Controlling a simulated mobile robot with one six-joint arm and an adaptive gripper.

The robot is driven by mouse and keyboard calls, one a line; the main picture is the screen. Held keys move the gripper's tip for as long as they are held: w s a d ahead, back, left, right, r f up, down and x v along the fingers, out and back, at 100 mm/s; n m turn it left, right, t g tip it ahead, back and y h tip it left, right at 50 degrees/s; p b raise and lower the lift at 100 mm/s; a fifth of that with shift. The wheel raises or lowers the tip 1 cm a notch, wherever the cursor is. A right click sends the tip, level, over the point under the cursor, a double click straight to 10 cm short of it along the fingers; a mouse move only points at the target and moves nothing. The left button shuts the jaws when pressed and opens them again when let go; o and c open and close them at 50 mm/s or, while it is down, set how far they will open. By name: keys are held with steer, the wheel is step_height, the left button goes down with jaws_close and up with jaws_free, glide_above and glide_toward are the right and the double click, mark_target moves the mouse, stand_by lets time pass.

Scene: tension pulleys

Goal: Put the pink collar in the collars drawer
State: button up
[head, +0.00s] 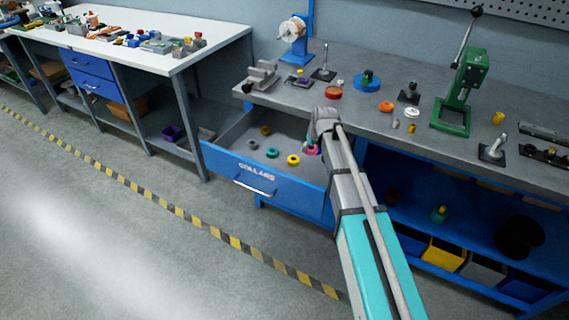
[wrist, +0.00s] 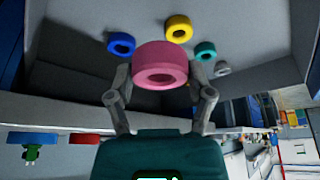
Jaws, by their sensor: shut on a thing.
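The pink collar (head: 312,150) is between the fingers of my gripper (head: 315,143), over the right part of the open collars drawer (head: 222,172). In the wrist view the pink collar (wrist: 160,64) shows large and close, with one finger of my gripper (wrist: 160,80) on each side. The drawer floor (wrist: 255,35) lies behind it. I cannot tell whether the collar touches the floor. The drawer has a blue front lettered COLLARS. Part of the pink collar is hidden by my gripper in the head view.
In the drawer lie a yellow collar (head: 293,160), a teal collar (head: 272,153), a grey collar (head: 253,144) and a brown-gold one (head: 265,130). A blue collar (wrist: 121,43) shows in the wrist view. The grey bench top (head: 365,122) behind holds a green press (head: 466,85) and small parts.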

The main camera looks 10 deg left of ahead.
steer(key=shift+w+a+f+n+y+b, duration=0.15)
steer(key=shift+a+f+n+y+b, duration=0.15)
steer(key=shift+a+f+n+b, duration=0.45)
steer(key=shift+a+f+n, duration=0.35)
steer(key=shift+a+n, duration=0.1)
steer(key=shift+a, duration=0.15)
steer(key=b, duration=0.6)
glide_above(301, 173)
steer(key=f, duration=0.6)
steer(key=shift+s+d+f, duration=0.15)
steer(key=shift+s+d, duration=0.25)
steer(key=shift+f+b, duration=1.85)
steer(key=shift+b, duration=0.15)
steer(key=shift+f, duration=0.1)
steer(key=o, duration=1.2)
steer(key=shift+c, duration=0.2)
